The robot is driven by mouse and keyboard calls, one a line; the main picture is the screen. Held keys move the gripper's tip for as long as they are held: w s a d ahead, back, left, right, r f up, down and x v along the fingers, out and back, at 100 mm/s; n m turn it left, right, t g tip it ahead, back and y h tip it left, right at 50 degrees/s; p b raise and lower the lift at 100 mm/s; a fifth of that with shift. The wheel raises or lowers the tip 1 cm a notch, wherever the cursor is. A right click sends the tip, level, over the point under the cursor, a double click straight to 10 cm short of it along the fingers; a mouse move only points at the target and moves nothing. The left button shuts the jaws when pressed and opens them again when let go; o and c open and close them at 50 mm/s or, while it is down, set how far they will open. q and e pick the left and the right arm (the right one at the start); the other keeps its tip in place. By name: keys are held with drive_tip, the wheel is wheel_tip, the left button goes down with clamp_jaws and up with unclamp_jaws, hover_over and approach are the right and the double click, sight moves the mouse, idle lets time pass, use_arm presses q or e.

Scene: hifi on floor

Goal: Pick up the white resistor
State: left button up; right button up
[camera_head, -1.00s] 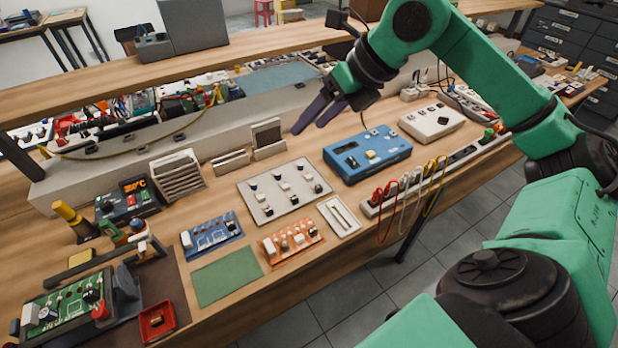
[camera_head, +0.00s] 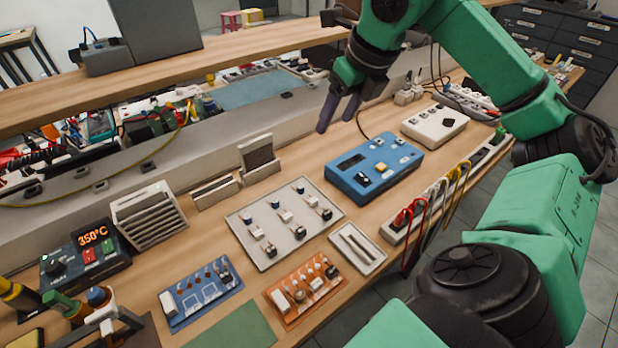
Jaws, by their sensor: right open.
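A white block-shaped part (camera_head: 280,302) sits at the left end of the orange board (camera_head: 292,320). A similar white block (camera_head: 168,303) sits at the left end of the blue board (camera_head: 205,310). I cannot tell for sure which small white part is the white resistor. My right gripper (camera_head: 337,116) is open and empty, with dark fingers pointing down. It is above the back of the bench, behind the blue device, well away from both boards. My left gripper is not in view.
A pale panel (camera_head: 240,225) with several small parts lies mid-bench. A white tray (camera_head: 371,262), blue device (camera_head: 408,161) and power strip (camera_head: 395,232) with cables stand to its right. A soldering station (camera_head: 115,263) and slotted rack (camera_head: 150,222) are left. A shelf (camera_head: 250,45) spans behind.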

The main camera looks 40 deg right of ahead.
wheel_tip(320, 180, down, 6)
drive_tip(key=b, duration=1.3)
approach(314, 199)
drive_tip(key=b+x, duration=0.2)
drive_tip(key=x, duration=0.6)
drive_tip(key=shift+w+f, duration=0.15)
drive_tip(key=shift+f, duration=0.15)
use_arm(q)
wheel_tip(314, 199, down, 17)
use_arm(e)
drive_tip(key=shift+a+r, duration=0.1)
clamp_jaws()
